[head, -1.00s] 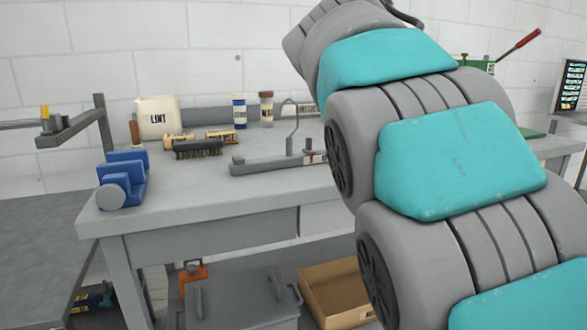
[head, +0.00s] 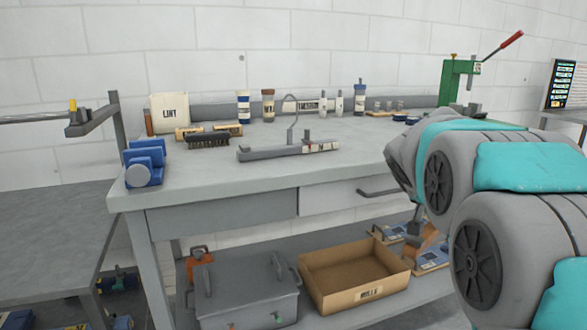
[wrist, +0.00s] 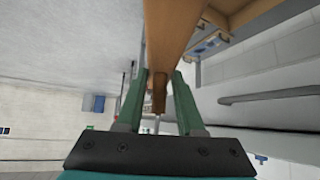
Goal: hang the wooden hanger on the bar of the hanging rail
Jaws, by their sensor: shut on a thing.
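The wooden hanger (wrist: 172,32) shows in the wrist view as a brown wooden piece running from the top edge down between the green fingers. My gripper (wrist: 158,76) is shut on it; the rest of the hanger is out of view. In the head view my arm hides the gripper. A brown piece (head: 430,239) shows below the arm; I cannot tell whether it is the hanger. A thin horizontal metal bar (head: 35,119) enters at the left edge of the head view and meets a grey bracket (head: 92,116) with a yellow piece on it.
The grey workbench (head: 220,180) carries blue blocks (head: 146,163), a lint box (head: 169,113), brushes (head: 208,140), a bent hook on a grey base (head: 290,150) and bottles. A cardboard box (head: 355,285) and a grey case (head: 247,293) sit below. A low grey table (head: 45,220) stands at left.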

